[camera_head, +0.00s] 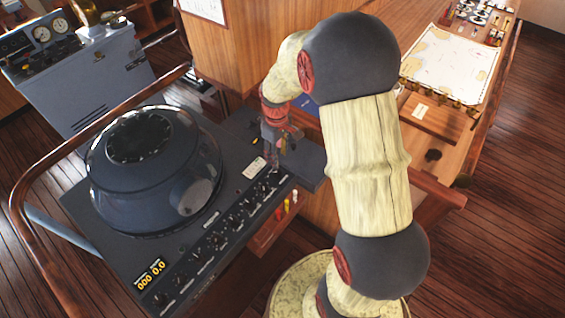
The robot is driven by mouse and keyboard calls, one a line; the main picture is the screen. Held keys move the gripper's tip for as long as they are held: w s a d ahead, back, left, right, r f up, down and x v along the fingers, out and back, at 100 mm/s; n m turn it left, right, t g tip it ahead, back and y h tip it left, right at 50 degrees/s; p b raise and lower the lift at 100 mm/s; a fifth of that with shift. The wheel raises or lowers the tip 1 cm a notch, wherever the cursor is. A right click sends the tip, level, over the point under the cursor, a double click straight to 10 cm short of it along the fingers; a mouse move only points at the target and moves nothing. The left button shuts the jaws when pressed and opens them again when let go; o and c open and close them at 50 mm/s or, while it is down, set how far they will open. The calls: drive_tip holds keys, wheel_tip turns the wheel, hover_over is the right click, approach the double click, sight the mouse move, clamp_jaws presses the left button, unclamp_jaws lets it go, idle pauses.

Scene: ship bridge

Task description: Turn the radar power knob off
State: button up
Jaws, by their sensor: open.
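The radar console (120,245) is a dark unit with a large round hooded display (150,165) on top. A row of small knobs (213,238) runs along its sloping front edge, from the yellow digital readout up to the right end. The labels are too small to read, so I cannot tell which knob is the power knob. My gripper (272,168) is open and points down at the right end of the row, just above or at the last knobs. Its fingers partly hide that spot, and I cannot tell whether they touch a knob.
A wooden handrail (22,165) curves around the console's left side. Red, white and yellow handles (287,205) stick out below the front edge at the right. A wooden cabinet (235,45) stands behind my gripper. A chart table with a white chart (450,62) is at the right.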

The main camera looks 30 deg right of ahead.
drive_tip(key=shift+s+r, duration=0.1)
drive_tip(key=shift+r, duration=1.3)
drive_tip(key=s+a+r+m+t+b, duration=0.2)
drive_tip(key=s+a+r+t+b, duration=0.1)
drive_tip(key=s+a+b, duration=0.4)
drive_tip(key=s+a+r+m+t+b, duration=0.2)
drive_tip(key=s+a+b, duration=0.5)
drive_tip(key=s, duration=0.6)
drive_tip(key=shift+r+t+b, duration=0.4)
drive_tip(key=shift+r+b, duration=0.3)
drive_tip(key=shift+b, duration=0.45)
